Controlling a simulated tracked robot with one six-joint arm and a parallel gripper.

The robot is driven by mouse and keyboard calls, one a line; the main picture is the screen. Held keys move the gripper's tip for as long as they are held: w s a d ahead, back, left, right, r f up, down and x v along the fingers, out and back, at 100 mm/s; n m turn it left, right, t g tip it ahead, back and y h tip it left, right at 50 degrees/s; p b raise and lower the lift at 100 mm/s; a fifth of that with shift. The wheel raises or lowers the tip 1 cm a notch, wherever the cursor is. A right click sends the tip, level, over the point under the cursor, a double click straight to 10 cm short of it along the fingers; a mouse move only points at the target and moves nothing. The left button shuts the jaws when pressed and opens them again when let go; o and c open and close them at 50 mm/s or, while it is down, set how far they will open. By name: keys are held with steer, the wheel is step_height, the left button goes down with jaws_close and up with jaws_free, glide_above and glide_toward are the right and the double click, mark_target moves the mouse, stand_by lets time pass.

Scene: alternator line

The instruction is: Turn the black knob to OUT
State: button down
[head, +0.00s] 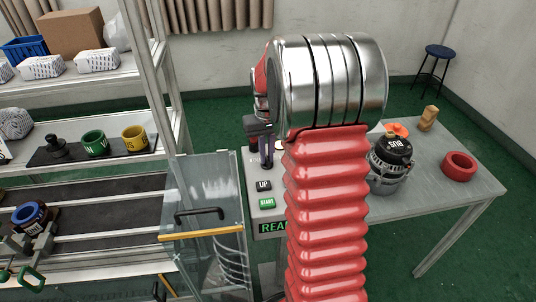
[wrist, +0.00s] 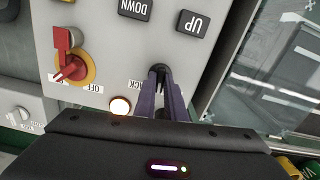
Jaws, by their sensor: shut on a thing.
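The black knob (wrist: 159,70) is on a grey control panel (wrist: 108,50) in the wrist view. My gripper (wrist: 162,88) is shut on it, with its two dark purple fingers on either side. Only the top of the knob shows. A label beside it reads in part "ACK"; no OUT mark can be read, so its setting cannot be told. In the head view my gripper (head: 266,150) reaches down to the panel, and the knob is hidden behind it and my arm.
In the wrist view, UP (wrist: 194,23) and DOWN (wrist: 135,8) buttons, a red-and-yellow rotary switch (wrist: 72,67) and a lit white lamp (wrist: 120,106) surround the knob. In the head view, a glass guard (head: 215,190) stands left and an alternator (head: 390,170) sits on the bench right.

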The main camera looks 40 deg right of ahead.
mark_target(267, 158)
steer(key=n, duration=0.3)
steer(key=shift+s+f+n, duration=0.1)
steer(key=shift+s+n, duration=0.15)
steer(key=shift+n, duration=2.05)
steer(key=c, duration=1.8)
jaws_free()
steer(key=shift+w, duration=0.1)
steer(key=shift+w+r, duration=0.1)
steer(key=shift+r, duration=0.4)
step_height(267, 158, up, 13)
steer(key=shift+f, duration=0.1)
